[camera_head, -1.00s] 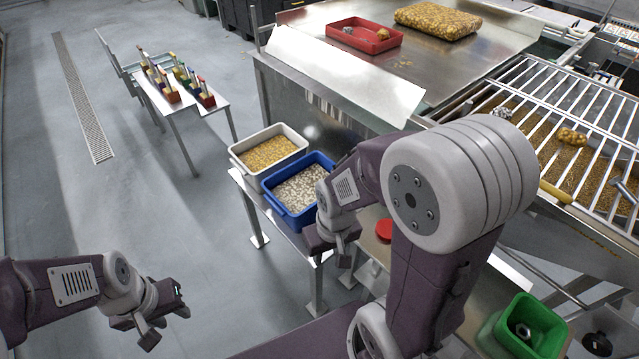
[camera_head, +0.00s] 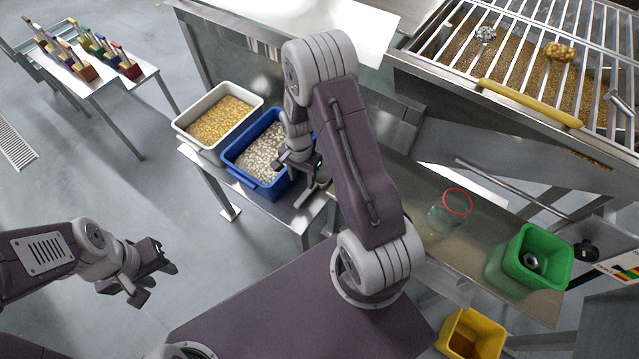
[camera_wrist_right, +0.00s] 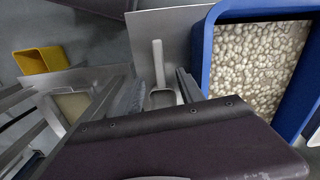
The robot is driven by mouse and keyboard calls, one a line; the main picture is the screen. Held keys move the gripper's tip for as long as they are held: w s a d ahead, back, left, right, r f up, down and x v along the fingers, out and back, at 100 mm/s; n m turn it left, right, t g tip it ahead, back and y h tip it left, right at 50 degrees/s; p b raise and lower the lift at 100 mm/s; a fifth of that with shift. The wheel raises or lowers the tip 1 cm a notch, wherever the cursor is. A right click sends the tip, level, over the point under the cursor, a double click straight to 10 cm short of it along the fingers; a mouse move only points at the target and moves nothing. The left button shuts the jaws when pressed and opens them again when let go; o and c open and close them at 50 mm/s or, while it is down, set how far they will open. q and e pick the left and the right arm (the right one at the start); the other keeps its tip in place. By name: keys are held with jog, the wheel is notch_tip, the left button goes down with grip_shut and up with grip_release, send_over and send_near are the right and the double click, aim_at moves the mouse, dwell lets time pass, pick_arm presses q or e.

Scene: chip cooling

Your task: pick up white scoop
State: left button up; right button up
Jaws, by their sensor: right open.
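The white scoop (camera_wrist_right: 158,62) lies on the metal table in the right wrist view, its handle pointing away and its bowl near my right gripper. My right gripper (camera_wrist_right: 155,92) is open, with one finger on each side of the scoop. No firm contact shows. In the head view my right gripper (camera_head: 305,172) is over the table just right of the blue bin, and the arm makes the scoop hard to make out there. My left gripper (camera_head: 153,276) is open and empty over the floor at the left.
The blue bin (camera_head: 232,172) of pale pieces stands beside the right gripper, and it also shows in the right wrist view (camera_wrist_right: 206,50). A white bin (camera_head: 184,133) of yellow pieces is beyond it. A red-rimmed jar (camera_head: 450,212), a green bin (camera_head: 540,258) and a yellow bin (camera_head: 470,335) are to the right.

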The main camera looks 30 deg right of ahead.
aim_at(307, 193)
jog(key=shift+d+f+m, duration=0.25)
jog(key=shift+f+m, duration=0.15)
jog(key=shift+f, duration=0.2)
jog(key=shift+d+f+m, duration=0.2)
jog(key=shift+f+m, duration=0.2)
jog(key=shift+f, duration=0.2)
notch_tip(307, 193, down, 3)
jog(key=shift+a+f, duration=0.1)
jog(key=f, duration=0.6)
jog(key=shift+w+d+b, duration=0.2)
jog(key=shift+d+b, duration=0.1)
jog(key=shift+r, duration=0.1)
grip_shut()
